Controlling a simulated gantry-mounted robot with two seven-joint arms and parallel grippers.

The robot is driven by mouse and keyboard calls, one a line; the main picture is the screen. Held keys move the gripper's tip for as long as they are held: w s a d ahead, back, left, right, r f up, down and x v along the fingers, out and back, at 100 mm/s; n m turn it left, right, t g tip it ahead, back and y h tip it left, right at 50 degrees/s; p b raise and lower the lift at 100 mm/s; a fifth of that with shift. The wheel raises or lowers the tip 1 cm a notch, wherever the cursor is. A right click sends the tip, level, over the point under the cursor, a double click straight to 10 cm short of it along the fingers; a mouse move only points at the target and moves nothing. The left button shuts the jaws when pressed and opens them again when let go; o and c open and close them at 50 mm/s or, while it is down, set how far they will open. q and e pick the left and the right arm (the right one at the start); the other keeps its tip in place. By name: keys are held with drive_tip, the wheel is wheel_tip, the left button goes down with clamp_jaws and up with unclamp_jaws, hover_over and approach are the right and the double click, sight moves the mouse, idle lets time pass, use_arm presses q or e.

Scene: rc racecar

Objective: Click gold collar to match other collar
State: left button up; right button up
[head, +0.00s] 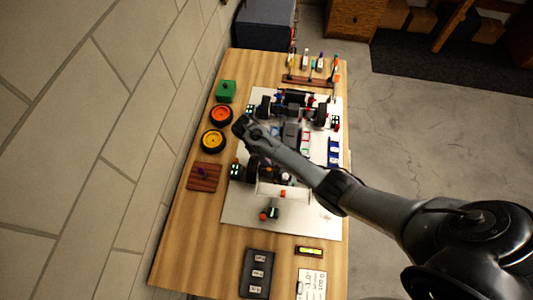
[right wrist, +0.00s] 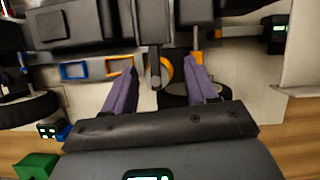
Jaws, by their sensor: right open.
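The racecar (head: 290,130) lies on a pale mat in the head view, partly covered by my right arm. My right gripper (right wrist: 162,66) is open; its two purple fingers stand apart, with a dark rod between their tips. In the right wrist view a small gold-orange piece (right wrist: 196,58), which looks like a collar, sits at the end of a thin metal shaft by the right fingertip. I cannot tell whether they touch. A gold-orange ring (right wrist: 166,70) shows partly behind the rod. I cannot tell which is the other collar. My left gripper is out of view.
An orange-rimmed wheel (head: 221,115), a yellow-rimmed wheel (head: 215,141) and a green block (head: 225,91) lie along the table's left side. A dark red wooden board (head: 203,177) lies below them. A black tray (head: 257,272) is at the front. The front left table is clear.

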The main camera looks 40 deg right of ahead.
drive_tip(key=shift+r, duration=0.1)
drive_tip(key=p+v, duration=0.4)
drive_tip(key=v, duration=0.6)
drive_tip(key=shift+r, duration=0.25)
drive_tip(key=shift+w+a, duration=0.15)
drive_tip(key=shift+w, duration=0.05)
